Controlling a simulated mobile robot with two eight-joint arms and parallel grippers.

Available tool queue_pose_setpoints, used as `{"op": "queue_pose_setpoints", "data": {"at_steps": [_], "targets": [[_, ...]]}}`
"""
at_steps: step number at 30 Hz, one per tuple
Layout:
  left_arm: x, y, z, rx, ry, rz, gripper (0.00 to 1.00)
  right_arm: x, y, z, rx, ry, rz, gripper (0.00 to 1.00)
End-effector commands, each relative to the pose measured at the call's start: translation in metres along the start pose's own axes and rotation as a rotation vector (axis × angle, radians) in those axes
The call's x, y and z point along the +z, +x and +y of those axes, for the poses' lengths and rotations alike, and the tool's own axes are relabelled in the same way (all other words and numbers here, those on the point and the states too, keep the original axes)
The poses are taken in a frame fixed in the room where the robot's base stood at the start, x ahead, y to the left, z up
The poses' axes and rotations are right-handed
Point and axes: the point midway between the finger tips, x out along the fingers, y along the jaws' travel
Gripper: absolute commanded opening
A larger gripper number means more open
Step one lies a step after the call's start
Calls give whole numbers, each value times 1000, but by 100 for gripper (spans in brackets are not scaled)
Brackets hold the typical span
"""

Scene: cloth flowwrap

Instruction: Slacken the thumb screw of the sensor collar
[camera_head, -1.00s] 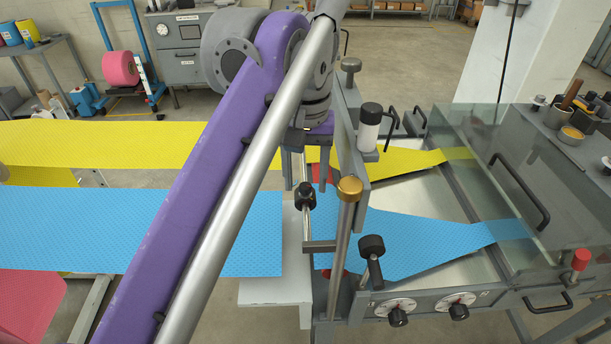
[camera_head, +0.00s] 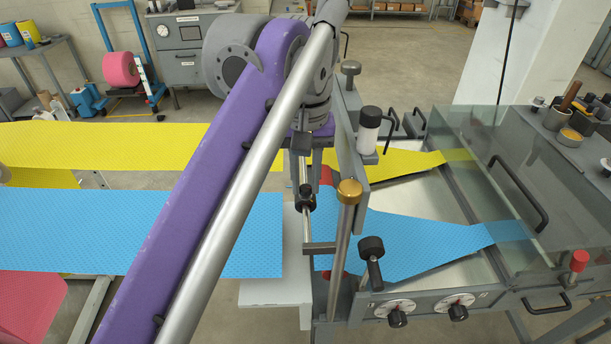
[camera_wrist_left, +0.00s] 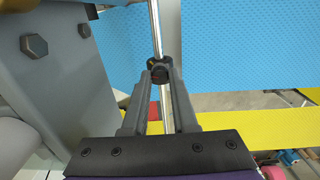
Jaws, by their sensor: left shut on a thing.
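The sensor collar (camera_head: 306,203) is a small black clamp on a thin upright steel rod, beside the cut end of the blue web. In the left wrist view, its dark round thumb screw (camera_wrist_left: 159,71) sits between my fingertips. My left gripper (camera_head: 304,184) reaches down to the collar from the far side, under the purple arm. The left wrist view shows the gripper (camera_wrist_left: 159,78) shut on the thumb screw, one grey finger on each side. The fingers partly hide the screw and collar. My right gripper is not in view.
A grey upright plate (camera_head: 350,150) with a brass knob (camera_head: 349,191) stands just right of the collar. The blue web (camera_head: 140,230) and yellow web (camera_head: 120,145) run in from the left. A black-knobbed lever (camera_head: 371,248) stands lower right. A white shelf (camera_head: 275,292) lies below.

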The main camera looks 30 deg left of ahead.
Motion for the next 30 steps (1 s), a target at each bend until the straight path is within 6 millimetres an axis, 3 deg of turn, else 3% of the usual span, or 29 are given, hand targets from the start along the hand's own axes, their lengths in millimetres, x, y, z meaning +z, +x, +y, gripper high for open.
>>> {"op": "queue_pose_setpoints", "data": {"at_steps": [30], "targets": [[0,-1,0,0,-894,1,0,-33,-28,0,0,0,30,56]]}}
